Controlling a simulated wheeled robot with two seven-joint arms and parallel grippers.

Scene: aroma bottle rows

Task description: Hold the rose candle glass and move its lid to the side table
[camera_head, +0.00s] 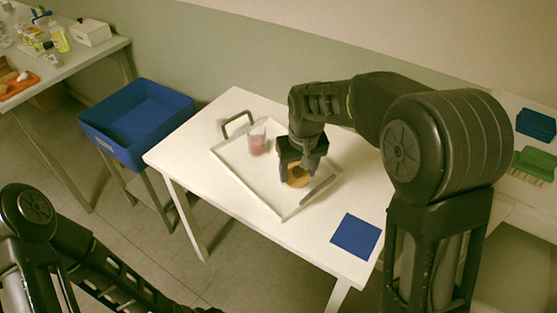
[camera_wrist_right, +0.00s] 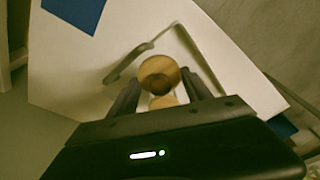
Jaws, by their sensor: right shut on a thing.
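The pink rose candle glass (camera_head: 257,141) stands upright in the left part of a pale tray (camera_head: 236,172) on the white table. No lid shows on top of it. My right gripper (camera_head: 297,170) is over the right part of the tray, apart from the glass, and shut on a round wooden lid (camera_head: 299,182). In the right wrist view the wooden lid (camera_wrist_right: 159,70) shows between the two fingers, with a darker middle. I cannot tell whether it touches the tray. My left arm comes in at lower left; its gripper is not in view.
A blue square mat (camera_head: 356,236) lies on the white table (camera_head: 210,143) at front right. A blue bin (camera_head: 137,150) stands left of the table. A side table (camera_head: 62,75) with bottles is at far left. Brushes (camera_head: 533,165) lie on a right-hand surface.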

